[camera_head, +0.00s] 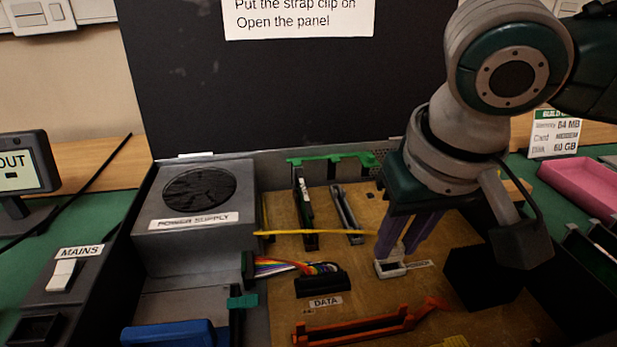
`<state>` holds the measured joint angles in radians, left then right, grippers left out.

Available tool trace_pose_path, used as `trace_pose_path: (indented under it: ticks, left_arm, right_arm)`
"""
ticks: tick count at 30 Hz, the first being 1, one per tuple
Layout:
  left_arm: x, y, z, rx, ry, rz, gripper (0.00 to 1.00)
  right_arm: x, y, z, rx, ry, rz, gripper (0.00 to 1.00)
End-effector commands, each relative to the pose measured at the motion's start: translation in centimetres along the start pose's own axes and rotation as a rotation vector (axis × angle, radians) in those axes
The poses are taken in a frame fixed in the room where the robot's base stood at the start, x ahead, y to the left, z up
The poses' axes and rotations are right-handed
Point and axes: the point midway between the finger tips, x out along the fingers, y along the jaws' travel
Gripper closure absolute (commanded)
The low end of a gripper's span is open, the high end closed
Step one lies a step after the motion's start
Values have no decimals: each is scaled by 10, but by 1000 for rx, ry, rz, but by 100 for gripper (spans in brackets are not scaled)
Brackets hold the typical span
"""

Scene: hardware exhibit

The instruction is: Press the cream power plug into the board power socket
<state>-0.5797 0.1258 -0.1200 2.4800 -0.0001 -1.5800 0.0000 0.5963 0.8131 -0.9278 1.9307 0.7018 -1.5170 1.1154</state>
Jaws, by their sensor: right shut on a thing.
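My right gripper (398,248) reaches down from the upper right, its purple fingers shut on the cream power plug (389,257). The plug is small and partly hidden by the fingers. It is at the board power socket (393,270), a pale frame with a dark opening on the tan board, beside a small label. I cannot tell how deep the plug sits, or exactly where plug and socket part. A yellow cable (315,232) runs from the power supply side to the fingers. My left gripper is not in view.
The grey power supply (195,223) stands left of the board. A black DATA connector (319,284) with rainbow wires, upright cards (304,205) and an orange slot (350,328) surround the socket. A black block (483,276) stands close to its right. A dark panel (270,95) rises behind.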

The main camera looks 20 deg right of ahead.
Motion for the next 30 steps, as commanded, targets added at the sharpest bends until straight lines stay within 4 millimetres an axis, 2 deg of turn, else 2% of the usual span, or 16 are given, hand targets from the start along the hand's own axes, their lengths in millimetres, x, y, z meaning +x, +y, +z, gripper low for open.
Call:
trace_pose_path:
  ticks: [30]
  left_arm:
    - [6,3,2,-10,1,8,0]
  right_arm:
    - [15,0,4,0,0,-1,100]
